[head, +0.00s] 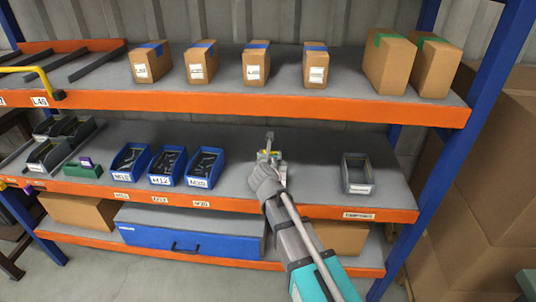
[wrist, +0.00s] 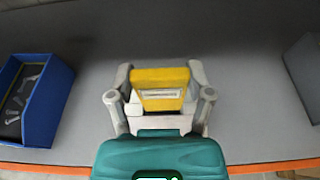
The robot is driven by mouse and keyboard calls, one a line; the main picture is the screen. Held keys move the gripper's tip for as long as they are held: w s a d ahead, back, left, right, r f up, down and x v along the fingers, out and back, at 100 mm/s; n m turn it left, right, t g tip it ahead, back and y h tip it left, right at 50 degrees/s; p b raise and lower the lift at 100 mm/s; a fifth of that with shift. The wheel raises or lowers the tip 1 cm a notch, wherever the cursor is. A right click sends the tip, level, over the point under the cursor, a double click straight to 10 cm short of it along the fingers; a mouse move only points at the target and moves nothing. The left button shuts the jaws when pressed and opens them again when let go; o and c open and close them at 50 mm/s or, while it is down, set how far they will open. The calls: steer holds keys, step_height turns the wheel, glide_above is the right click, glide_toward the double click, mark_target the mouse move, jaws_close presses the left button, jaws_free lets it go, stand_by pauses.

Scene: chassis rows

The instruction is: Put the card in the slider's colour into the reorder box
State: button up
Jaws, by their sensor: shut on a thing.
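My gripper (head: 270,158) is over the middle shelf, right of the blue bins. In the wrist view its two grey fingers (wrist: 160,95) are shut on a yellow card-like piece (wrist: 160,80) with a pale strip on its face.
Several blue bins (head: 131,160) stand left of my gripper; one also shows in the wrist view (wrist: 42,110). A grey bin (head: 358,174) stands to the right. The upper shelf (head: 225,82) holds cardboard boxes (head: 388,62). The shelf between gripper and grey bin is clear.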

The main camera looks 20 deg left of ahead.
steer(key=shift+f+b, duration=2.35)
steer(key=shift+f, duration=0.05)
steer(key=o, duration=1.1)
